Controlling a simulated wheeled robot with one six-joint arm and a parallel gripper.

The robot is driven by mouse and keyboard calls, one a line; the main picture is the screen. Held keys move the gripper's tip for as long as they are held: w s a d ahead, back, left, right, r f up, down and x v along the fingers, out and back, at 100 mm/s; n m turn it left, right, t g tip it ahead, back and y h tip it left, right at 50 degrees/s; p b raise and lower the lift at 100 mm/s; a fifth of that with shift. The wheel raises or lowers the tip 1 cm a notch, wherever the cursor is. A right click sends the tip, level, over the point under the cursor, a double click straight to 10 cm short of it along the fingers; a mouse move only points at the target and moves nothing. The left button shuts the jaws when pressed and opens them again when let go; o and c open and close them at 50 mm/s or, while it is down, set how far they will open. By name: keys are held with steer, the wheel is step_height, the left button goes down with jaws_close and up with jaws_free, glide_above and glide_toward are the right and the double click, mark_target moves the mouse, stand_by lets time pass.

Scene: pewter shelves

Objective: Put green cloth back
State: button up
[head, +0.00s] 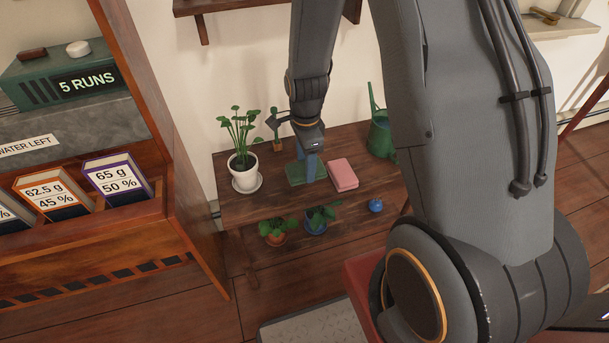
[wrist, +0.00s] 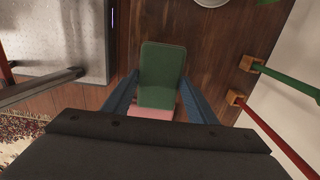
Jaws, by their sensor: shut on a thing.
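The green cloth (head: 296,179) is a flat, folded rectangle at the middle of the wooden table in the head view. My gripper (head: 309,172) reaches straight down onto it. In the wrist view the green cloth (wrist: 163,70) lies between the two blue fingers of my gripper (wrist: 162,92), which are shut on it. I cannot tell whether it touches the tabletop. A folded pink cloth (head: 342,174) lies just right of it. In the wrist view the pink cloth (wrist: 152,113) shows partly, behind the green one.
A white potted plant (head: 243,165) on a saucer stands left on the table (head: 235,207). A green watering can (head: 380,137) stands at the back right, a blue ball (head: 376,206) at the front right. Two small potted plants (head: 274,233) (head: 318,219) sit lower, by the front edge.

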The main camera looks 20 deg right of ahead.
step_height(320, 180, down, 5)
steer(key=shift+f, duration=0.1)
steer(key=o, duration=0.9)
steer(key=shift+r, duration=0.2)
step_height(320, 180, up, 12)
steer(key=shift+f, duration=0.15)
steer(key=s+d+r+n, duration=0.2)
steer(key=s+r+n, duration=0.2)
steer(key=s+n, duration=0.1)
steer(key=s+d+r+n, duration=0.2)
steer(key=s+r+n, duration=0.3)
steer(key=s, duration=0.1)
steer(key=s+d+r+n, duration=0.2)
steer(key=s+r+n, duration=0.2)
steer(key=s+n, duration=0.1)
steer(key=shift+s+r+n, duration=0.15)
steer(key=shift+s+n, duration=0.25)
steer(key=shift+s, duration=0.2)
